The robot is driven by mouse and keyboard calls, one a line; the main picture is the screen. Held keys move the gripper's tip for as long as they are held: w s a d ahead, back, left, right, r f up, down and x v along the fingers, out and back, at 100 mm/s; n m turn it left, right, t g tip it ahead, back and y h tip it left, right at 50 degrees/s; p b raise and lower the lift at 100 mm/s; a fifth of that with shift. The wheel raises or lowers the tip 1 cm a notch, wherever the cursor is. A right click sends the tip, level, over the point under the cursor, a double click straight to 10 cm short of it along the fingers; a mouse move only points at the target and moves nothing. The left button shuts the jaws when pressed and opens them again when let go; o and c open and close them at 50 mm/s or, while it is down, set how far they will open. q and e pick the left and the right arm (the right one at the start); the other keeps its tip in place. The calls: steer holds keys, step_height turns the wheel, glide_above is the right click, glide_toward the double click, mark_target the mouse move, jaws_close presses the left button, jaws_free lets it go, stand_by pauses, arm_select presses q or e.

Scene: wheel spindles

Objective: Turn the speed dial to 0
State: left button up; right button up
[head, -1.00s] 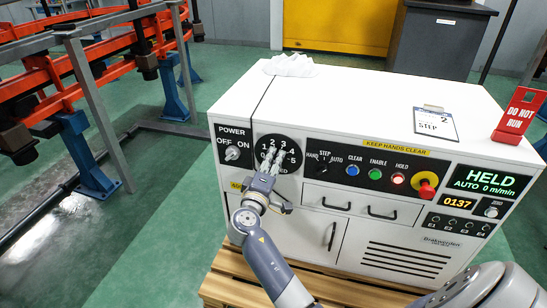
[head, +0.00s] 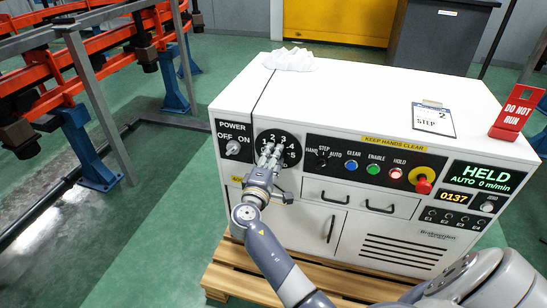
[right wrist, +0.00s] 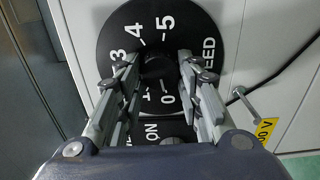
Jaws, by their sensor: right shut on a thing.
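The speed dial (head: 279,137) is a round black plate with white numbers on the left of the white console's front. Its dark knob (right wrist: 155,66) shows in the right wrist view, partly hidden between my fingers. The numbers 3, 4 and 5 show beyond it, and 0 and 1 on the near side. The knob's pointer cannot be made out. My right gripper (head: 271,154) is at the dial, its two fingers shut on the knob; they also show in the right wrist view (right wrist: 158,70). My left gripper is not in view.
The power switch (head: 233,148) is close left of the dial. The mode selector (head: 322,158), coloured buttons and a red emergency knob (head: 423,186) are to the right. The display (head: 487,176) reads HELD, AUTO 0 m/min. A pallet (head: 225,280) lies under the console (head: 370,95).

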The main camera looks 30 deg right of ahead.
steer(key=shift+r, duration=0.1)
steer(key=o, duration=1.1)
steer(key=shift+w, duration=0.1)
steer(key=shift+c, duration=0.2)
steer(key=v, duration=1.2)
